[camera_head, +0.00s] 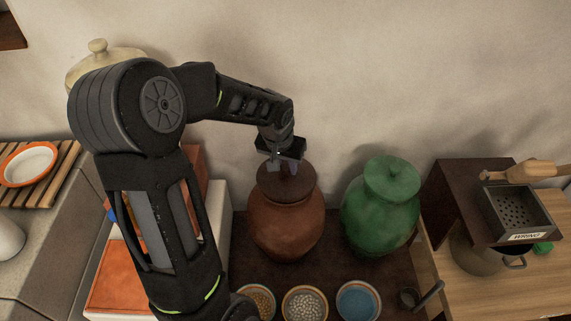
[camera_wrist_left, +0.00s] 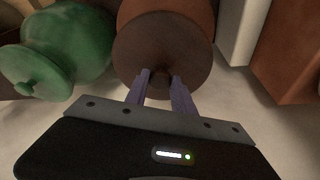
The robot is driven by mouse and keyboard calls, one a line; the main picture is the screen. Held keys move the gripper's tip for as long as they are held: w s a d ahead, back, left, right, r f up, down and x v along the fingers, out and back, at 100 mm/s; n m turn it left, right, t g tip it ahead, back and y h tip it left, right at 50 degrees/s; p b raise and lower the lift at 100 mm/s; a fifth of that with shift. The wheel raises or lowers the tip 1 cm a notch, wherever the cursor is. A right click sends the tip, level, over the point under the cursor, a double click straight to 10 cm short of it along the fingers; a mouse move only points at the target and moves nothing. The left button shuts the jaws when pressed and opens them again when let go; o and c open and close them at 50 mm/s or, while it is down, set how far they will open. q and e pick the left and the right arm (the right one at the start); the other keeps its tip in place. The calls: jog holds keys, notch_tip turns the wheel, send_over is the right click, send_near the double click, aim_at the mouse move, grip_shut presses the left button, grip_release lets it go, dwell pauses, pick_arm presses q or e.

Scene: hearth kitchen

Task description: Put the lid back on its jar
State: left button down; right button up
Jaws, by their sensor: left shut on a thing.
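A brown clay jar (camera_head: 285,228) stands upright on the dark surface against the wall. Its dark brown lid (camera_head: 268,187) sits at the jar's mouth; whether it is fully seated I cannot tell. My left gripper (camera_head: 285,160) comes down from above and is shut on the lid's knob. In the left wrist view the two purple fingers (camera_wrist_left: 161,88) close around the knob in the middle of the round lid (camera_wrist_left: 135,50), with the jar (camera_wrist_left: 195,14) behind it. My right gripper is not in view.
A green lidded jar (camera_head: 378,215) stands close on the right. Bowls, one with white pieces (camera_head: 304,303) and one blue (camera_head: 357,300), stand in front. A dark box (camera_head: 519,212) sits at the right. A cream lidded pot (camera_head: 97,55) is behind my left arm.

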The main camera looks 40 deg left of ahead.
aim_at(282, 182)
pick_arm(q)
jog(key=shift+f+b, duration=0.55)
jog(key=c, duration=1)
grip_release()
jog(key=shift+r, duration=0.1)
jog(key=v, duration=0.7)
jog(key=shift+r, duration=0.3)
jog(key=shift+s, duration=0.15)
